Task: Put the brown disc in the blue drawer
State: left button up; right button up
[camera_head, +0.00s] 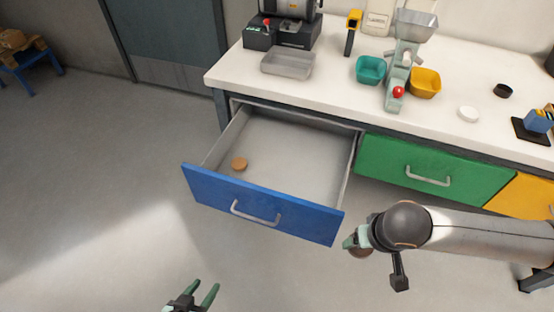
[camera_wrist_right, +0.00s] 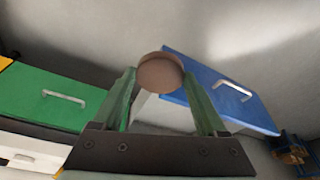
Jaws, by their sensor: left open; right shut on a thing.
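The blue drawer (camera_head: 262,204) is pulled open under the bench, and a light brown disc (camera_head: 239,164) lies inside near its front left. My right gripper (camera_wrist_right: 160,80) is shut on a darker brown disc (camera_wrist_right: 160,73), held between the green fingertips. In the head view this brown disc (camera_head: 361,252) is partly hidden by the gripper and appears just right of the drawer's front right corner. The drawer front (camera_wrist_right: 222,88) also shows behind the disc in the right wrist view. My left gripper (camera_head: 205,295) is open and empty at the bottom edge, away from the drawer.
The closed green drawer (camera_head: 432,172) and yellow drawer (camera_head: 522,196) are right of the blue one. The white bench top (camera_head: 330,98) holds a grey tray (camera_head: 288,64), a teal bin (camera_head: 371,70), a yellow bin (camera_head: 425,82), a white disc (camera_head: 468,114) and a black disc (camera_head: 503,90).

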aim_at(286, 162)
jog(key=i+j, duration=0.15)
jog(key=j, duration=0.25)
jog(key=i+j+z, duration=0.15)
jog(key=j, duration=0.2)
jog(key=i+j, duration=0.25)
jog(key=i+j+z, duration=0.1)
jog(key=i+j, duration=0.2)
jog(key=i, duration=0.2)
